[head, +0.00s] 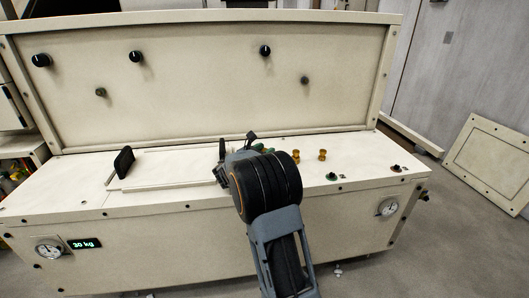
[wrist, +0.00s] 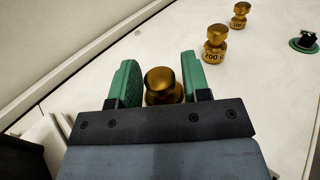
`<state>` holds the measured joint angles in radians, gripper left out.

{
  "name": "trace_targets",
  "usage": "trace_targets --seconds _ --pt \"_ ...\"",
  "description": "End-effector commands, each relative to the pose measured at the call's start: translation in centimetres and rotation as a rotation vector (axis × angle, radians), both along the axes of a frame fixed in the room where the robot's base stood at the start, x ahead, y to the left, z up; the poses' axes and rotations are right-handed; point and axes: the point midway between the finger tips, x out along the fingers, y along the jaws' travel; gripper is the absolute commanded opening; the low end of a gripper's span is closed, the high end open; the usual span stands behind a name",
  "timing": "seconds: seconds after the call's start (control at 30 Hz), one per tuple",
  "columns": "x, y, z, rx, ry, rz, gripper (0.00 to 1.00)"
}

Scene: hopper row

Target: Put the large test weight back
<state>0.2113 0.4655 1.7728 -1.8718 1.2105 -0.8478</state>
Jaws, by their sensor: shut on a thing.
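The large test weight (wrist: 163,84) is a brass knobbed piece between the green fingers of my gripper (wrist: 160,80) in the wrist view. The fingers are shut on it, one on each side. Its lower part is hidden behind the gripper body, so I cannot tell whether it touches the bench top. In the head view my arm hides most of the gripper and the held weight. A brass weight marked 200 g (wrist: 215,45) stands upright ahead and to the right, apart from the fingers. A smaller one marked 100 g (wrist: 239,15) stands beyond it.
The pale bench top (head: 365,150) has a tall back panel (head: 200,90) with several knobs. A black handle (head: 124,161) stands at the left. A green-based knob (wrist: 304,42) lies right of the weights. A display (head: 84,244) shows kilograms on the front.

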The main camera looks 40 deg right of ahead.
Motion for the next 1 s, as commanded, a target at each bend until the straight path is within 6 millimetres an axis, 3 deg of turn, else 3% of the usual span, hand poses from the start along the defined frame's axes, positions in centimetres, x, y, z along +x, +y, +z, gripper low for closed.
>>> trace_targets --seconds 0.07,0.1,0.33,0.67,1.0 --pt "0.0 0.0 -0.1 -0.002 -0.001 0.000 0.00" --pt "0.0 0.0 -0.3 0.000 0.000 0.000 0.45" --pt "0.0 0.0 -0.2 0.000 0.001 0.000 0.67" --pt "0.0 0.1 0.2 0.000 0.000 0.000 0.69" --pt "-1.4 5.8 0.3 0.000 0.002 0.005 0.69"
